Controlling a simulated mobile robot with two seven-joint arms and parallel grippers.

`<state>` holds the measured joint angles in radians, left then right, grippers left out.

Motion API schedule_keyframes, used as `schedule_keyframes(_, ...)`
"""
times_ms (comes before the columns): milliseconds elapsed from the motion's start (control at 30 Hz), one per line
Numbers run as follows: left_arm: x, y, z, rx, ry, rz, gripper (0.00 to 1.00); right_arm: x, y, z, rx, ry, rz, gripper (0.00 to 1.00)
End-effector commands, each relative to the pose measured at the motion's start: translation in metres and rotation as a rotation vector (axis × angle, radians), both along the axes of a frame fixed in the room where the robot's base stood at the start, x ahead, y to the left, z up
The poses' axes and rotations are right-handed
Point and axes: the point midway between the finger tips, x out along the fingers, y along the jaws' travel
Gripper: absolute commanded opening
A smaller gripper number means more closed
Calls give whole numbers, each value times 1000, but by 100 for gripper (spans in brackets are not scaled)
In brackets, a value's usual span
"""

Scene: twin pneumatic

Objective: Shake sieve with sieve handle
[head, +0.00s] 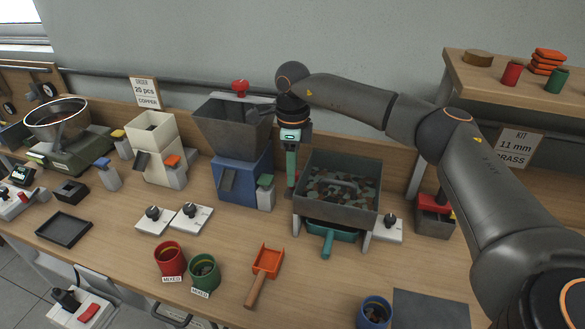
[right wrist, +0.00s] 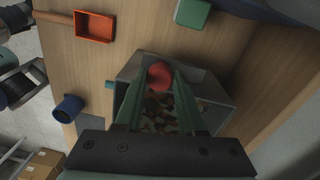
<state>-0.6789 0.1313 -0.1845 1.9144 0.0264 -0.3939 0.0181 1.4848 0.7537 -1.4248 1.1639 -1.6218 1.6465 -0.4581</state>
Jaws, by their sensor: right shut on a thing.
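The sieve (head: 350,208) is a grey open box on legs, filled with brown and grey-green pieces, right of the middle of the bench. A teal tray with a handle (head: 328,243) sits under it. The red sieve handle (head: 291,192) is at the sieve's left side, mostly hidden by my fingers. My right gripper (head: 291,178) points down there and is shut on it. In the right wrist view, the round red handle (right wrist: 160,75) shows between the green fingertips (right wrist: 160,80), with the sieve (right wrist: 222,98) behind. My left gripper is not in view.
A grey hopper on a blue base (head: 242,175) stands left of my gripper. Red and green cups (head: 170,261), an orange scoop (head: 265,262) and a blue cup (head: 375,312) are in front. A control box (head: 390,230) stands close right of the sieve.

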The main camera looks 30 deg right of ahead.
Motion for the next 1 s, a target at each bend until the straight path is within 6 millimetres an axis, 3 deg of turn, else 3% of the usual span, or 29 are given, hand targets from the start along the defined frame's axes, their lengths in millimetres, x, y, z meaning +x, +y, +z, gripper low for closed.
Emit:
schedule_keyframes(67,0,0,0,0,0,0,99,1,1,1,3,-3,2,0)
schedule_keyframes(100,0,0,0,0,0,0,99,1,1,1,3,-3,2,40)
schedule_keyframes(367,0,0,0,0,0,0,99,0,1,1,2,-1,1,69)
schedule_keyframes(733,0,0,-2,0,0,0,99,1,1,8,2,-3,1,69)
schedule_keyframes(1000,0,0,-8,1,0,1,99,3,-1,61,1,-6,1,69)
